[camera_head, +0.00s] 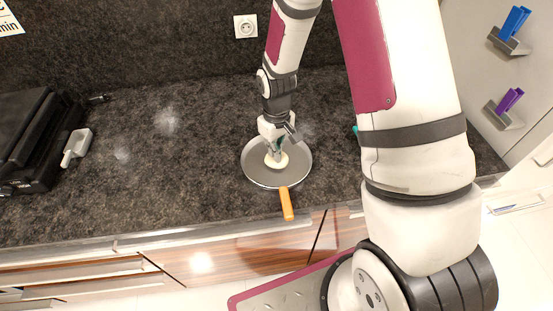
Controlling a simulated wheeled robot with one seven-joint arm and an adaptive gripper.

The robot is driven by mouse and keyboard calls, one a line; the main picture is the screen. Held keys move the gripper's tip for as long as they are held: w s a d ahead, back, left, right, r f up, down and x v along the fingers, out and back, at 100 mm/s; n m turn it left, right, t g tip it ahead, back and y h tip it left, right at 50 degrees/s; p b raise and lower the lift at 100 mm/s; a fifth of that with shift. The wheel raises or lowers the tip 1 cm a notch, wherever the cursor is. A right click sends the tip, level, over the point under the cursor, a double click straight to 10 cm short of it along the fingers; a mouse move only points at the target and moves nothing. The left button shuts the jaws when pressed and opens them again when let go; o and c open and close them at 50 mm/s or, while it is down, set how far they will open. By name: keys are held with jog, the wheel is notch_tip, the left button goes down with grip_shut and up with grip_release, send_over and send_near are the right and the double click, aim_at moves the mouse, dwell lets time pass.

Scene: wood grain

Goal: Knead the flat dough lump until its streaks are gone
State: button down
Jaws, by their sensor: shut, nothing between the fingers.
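A pale, flat dough lump (283,165) lies in a grey round pan (258,177) with an orange handle (287,203). The pan rests on the dark stone counter near its front edge, with the handle pointing toward the edge. My gripper (276,159) is shut and points down over the dough. Its tips are at the dough or just above it; I cannot tell whether they touch. The gripper hides part of the dough, and any streaks are too small to make out.
A black appliance (36,135) stands at the far left, with a small white scoop-like item (76,147) beside it. A wall socket (245,26) is behind. Blue (514,22) and purple (510,99) items sit in holders at right. The counter (165,180) left of the pan is clear.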

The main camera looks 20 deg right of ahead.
jog(key=shift+r+p, duration=0.35)
jog(key=shift+r, duration=0.4)
jog(key=shift+r+p, duration=0.75)
jog(key=shift+r, duration=1.6)
